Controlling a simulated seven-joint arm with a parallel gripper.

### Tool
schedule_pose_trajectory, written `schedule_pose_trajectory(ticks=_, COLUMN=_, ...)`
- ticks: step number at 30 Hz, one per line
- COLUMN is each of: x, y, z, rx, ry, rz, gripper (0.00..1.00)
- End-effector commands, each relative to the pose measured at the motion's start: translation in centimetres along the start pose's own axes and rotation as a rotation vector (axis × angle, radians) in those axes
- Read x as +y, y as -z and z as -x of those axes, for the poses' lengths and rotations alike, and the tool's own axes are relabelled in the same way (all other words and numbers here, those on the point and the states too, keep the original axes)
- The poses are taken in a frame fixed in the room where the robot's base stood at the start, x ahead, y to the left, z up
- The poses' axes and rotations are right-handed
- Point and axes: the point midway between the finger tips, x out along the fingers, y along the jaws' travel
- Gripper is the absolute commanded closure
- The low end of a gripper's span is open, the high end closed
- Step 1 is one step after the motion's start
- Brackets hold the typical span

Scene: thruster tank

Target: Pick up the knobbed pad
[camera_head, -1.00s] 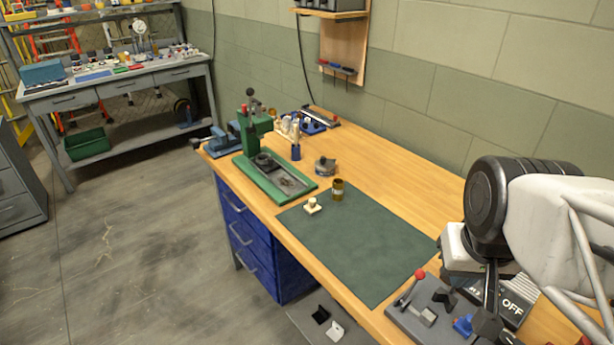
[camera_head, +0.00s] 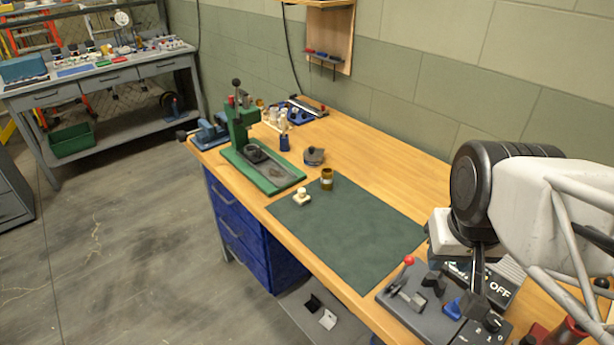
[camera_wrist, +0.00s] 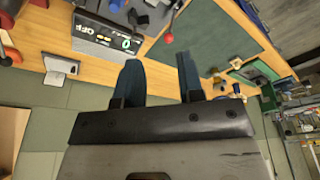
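The knobbed pad (camera_head: 302,196) is a small cream square with a rounded knob on top. It sits on the far left part of the dark green mat (camera_head: 350,235) on the wooden bench. In the wrist view a small pale shape near the mat's edge may be the pad, but it is too small to tell. My gripper (camera_wrist: 160,75) shows two dark blue fingers spread apart with nothing between them. It is over the near right end of the bench, well away from the pad. My arm hides part of the gripper in the head view.
A brown jar (camera_head: 327,179) stands close to the pad's right. A green press (camera_head: 262,168) is beyond it, and a grey round part (camera_head: 314,156) lies behind. A control panel with a red-knobbed lever (camera_head: 409,260) is near my gripper. The mat's middle is clear.

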Motion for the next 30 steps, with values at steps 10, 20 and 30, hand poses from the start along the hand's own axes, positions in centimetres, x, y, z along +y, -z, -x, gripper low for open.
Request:
schedule_pose_trajectory(ticks=10, x=0.0, y=0.0, z=0.0, rx=0.000, ry=0.000, rz=0.000, gripper=0.46)
schedule_pose_trajectory(ticks=20, x=-0.5, y=1.9, z=-0.1, rx=-0.011, ry=0.004, rz=0.043, gripper=0.46)
schedule_pose_trajectory(ticks=30, x=-2.9, y=8.8, z=-1.0, rx=-0.047, ry=0.019, rz=0.203, gripper=0.46)
